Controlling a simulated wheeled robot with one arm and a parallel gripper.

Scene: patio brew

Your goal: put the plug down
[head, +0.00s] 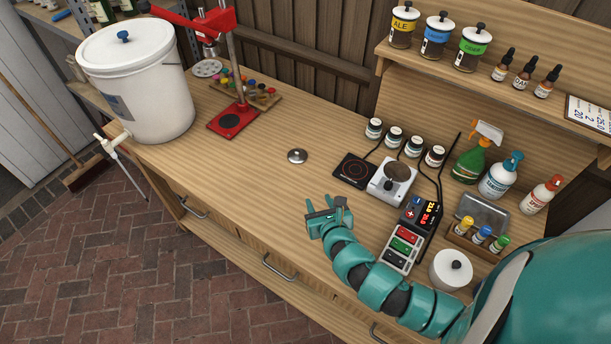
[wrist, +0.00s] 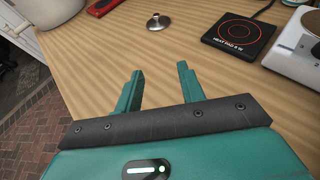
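A small round metal piece with a knob on top, which looks like the plug (head: 298,156), sits upright on the wooden bench top (head: 240,170). It also shows near the top centre of the wrist view (wrist: 159,21). My gripper (head: 323,203) is over the bench, nearer its front edge than the plug and apart from it. In the wrist view my gripper (wrist: 160,70) has its two fingers spread, with only bare wood between them. It holds nothing.
A black heat pad (head: 354,171) and a white scale (head: 392,181) lie right of the plug. A red capper (head: 234,121) and a white bucket (head: 145,85) stand to the left. A button panel (head: 405,243) is beside my arm. Bench around the plug is clear.

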